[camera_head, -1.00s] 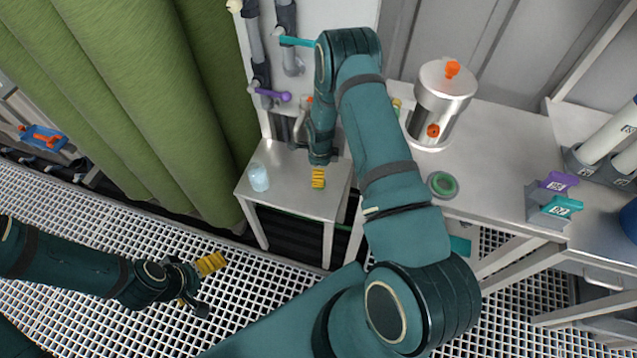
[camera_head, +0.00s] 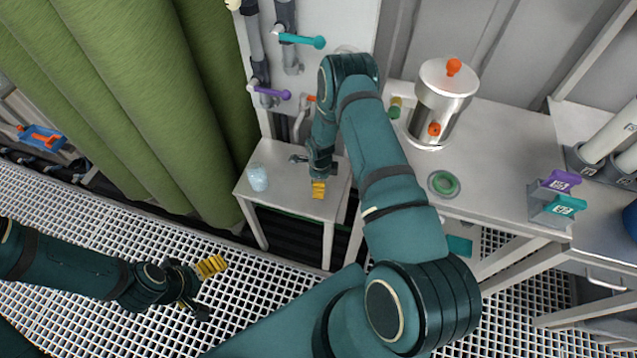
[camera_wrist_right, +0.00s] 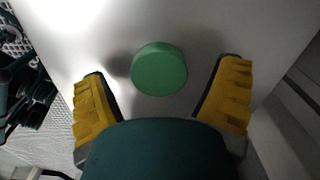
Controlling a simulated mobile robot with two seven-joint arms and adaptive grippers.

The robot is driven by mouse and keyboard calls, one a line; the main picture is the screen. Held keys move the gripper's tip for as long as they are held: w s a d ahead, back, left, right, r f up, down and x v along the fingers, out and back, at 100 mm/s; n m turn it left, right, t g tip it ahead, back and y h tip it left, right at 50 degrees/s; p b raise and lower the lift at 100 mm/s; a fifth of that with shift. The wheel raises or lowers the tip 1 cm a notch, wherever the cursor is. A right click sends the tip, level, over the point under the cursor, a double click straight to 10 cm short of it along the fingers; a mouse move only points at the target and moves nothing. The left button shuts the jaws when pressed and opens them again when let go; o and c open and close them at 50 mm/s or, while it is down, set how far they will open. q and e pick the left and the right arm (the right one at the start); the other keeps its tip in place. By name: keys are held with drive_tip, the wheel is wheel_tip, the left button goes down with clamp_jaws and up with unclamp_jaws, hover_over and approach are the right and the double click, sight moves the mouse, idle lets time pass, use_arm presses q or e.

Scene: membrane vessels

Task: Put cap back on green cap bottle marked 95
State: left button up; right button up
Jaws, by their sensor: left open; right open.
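A green round cap (camera_wrist_right: 159,69) lies flat on the light tabletop in the right wrist view. My right gripper (camera_wrist_right: 166,95) is open, with one yellow finger on each side of the cap and a gap to each. In the head view my right gripper (camera_head: 318,188) is over the small table, and the cap is hidden. A clear pale-blue vessel (camera_head: 257,177) stands upright on that table, left of the gripper. No 95 mark is readable, so I cannot tell whether it is the bottle. My left gripper (camera_head: 205,287) is open and empty over the grating floor.
The small table (camera_head: 285,203) stands beside the green curtain (camera_head: 110,90). Pipes with a purple handle (camera_head: 273,93) and a teal handle (camera_head: 302,41) are behind it. A steel vessel (camera_head: 440,105) and a green round piece (camera_head: 443,184) are on the right bench.

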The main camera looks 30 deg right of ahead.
drive_tip(key=c, duration=0.9)
drive_tip(key=shift+r, duration=0.15)
drive_tip(key=shift+r, duration=0.25)
wheel_tip(320, 180, up, 3)
drive_tip(key=shift+r+p, duration=0.1)
drive_tip(key=shift+p, duration=0.3)
drive_tip(key=s+a, duration=0.7)
drive_tip(key=a, duration=0.2)
drive_tip(key=s+a+p, duration=0.1)
drive_tip(key=s+a, duration=0.3)
drive_tip(key=shift+s+a+f, duration=0.2)
drive_tip(key=shift+s+a, duration=0.15)
